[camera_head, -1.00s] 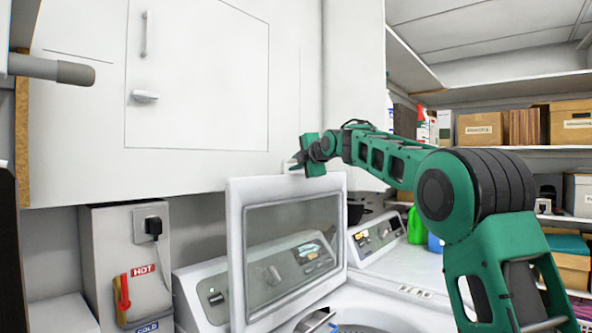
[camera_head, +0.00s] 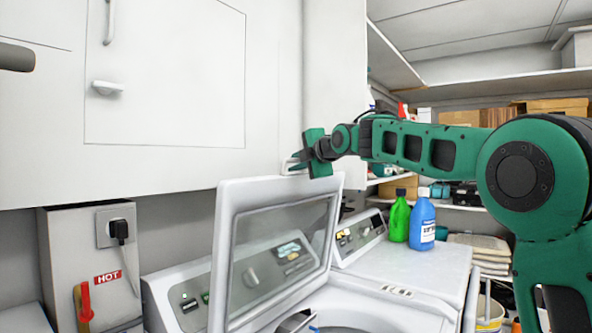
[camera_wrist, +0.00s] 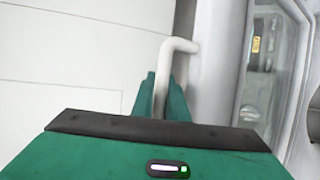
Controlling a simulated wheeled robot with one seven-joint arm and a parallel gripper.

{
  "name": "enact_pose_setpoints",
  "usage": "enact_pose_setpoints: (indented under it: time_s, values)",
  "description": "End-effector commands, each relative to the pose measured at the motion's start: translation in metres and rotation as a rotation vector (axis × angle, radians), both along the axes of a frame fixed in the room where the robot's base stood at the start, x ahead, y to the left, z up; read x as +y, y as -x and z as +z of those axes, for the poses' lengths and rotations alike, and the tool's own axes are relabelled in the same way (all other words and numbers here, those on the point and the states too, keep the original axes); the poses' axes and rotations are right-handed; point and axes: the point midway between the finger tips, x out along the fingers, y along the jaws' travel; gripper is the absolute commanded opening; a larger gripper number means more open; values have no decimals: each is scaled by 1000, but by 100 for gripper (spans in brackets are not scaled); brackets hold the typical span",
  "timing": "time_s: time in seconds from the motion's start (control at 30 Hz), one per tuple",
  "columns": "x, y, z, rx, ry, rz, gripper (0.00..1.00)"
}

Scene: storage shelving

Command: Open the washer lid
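The washer lid (camera_head: 228,245), a white frame with a glass window, stands raised and steeply tilted at the washer's rear left. It also shows at the right of the wrist view (camera_wrist: 240,80). The washer (camera_head: 375,305) has its top opening partly in view. My gripper (camera_head: 292,165) is above the lid's top edge, in front of the white cabinet. In the wrist view its two green fingers (camera_wrist: 163,95) are close together on either side of a bent white bar (camera_wrist: 178,45), seemingly shut on it. I cannot tell for sure what the bar is fixed to.
The white cabinet (camera_head: 190,110) fills the upper left. A second machine (camera_head: 420,265) stands right of the washer, with a green bottle (camera_head: 399,220) and a blue bottle (camera_head: 423,222) on top. A grey box with a plug (camera_head: 85,260) is at lower left.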

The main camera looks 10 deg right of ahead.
Motion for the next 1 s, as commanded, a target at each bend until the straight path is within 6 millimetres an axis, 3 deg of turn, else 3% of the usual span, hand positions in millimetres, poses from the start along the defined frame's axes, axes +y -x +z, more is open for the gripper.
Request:
enact_pose_setpoints:
  time_s: [0.03,0.83,1.0]
  values:
    - [-1,2,12,-20,-4,-3,19]
    - [1,1,5,-8,-1,0,19]
    - [-3,11,8,-9,0,0,19]
